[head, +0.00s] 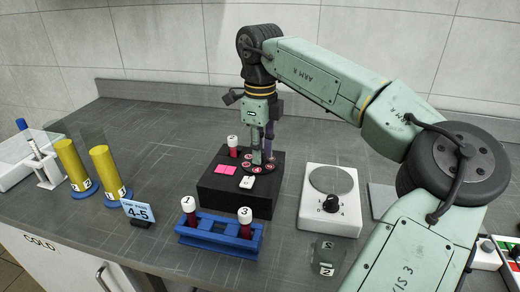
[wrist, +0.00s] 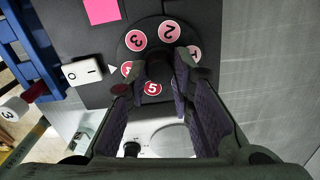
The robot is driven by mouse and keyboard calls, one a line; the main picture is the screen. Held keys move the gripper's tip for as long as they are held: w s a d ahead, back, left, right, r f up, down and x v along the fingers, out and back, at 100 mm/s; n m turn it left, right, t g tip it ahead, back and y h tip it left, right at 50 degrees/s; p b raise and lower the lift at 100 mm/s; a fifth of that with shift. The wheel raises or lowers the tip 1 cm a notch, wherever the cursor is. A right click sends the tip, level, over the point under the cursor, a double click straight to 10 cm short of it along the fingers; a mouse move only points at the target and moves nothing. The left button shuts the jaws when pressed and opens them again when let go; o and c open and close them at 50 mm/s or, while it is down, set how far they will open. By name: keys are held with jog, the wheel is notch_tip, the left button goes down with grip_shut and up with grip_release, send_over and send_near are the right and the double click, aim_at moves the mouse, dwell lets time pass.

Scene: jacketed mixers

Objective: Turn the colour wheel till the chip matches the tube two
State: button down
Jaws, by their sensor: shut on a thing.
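The colour wheel (wrist: 137,40) is a dark disc with numbered pink and red spots, set on a black box (head: 212,192). My gripper (head: 262,163) points down over the wheel. In the wrist view my gripper (wrist: 160,78) has its fingers on either side of the dark central knob (wrist: 157,68), shut on it. A white pointer (wrist: 112,69) faces a partly hidden spot at the wheel's left. Two bright pink squares (head: 226,169) lie side by side on the box. A white-capped tube of dark red (head: 233,146) stands at the box's back; its number is too small to read.
A blue rack (head: 220,238) holds capped red tubes, one marked 3 (head: 245,222). A white rocker switch (wrist: 82,72) is on the box. A white dial unit (head: 330,205) stands right, a small beaker (head: 326,252) before it. Yellow cylinders (head: 104,170) and a 4-5 card (head: 138,211) stand left.

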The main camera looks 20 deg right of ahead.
jog(key=shift+m, duration=0.5)
jog(key=c, duration=1.4)
grip_release()
notch_tip(320, 180, up, 12)
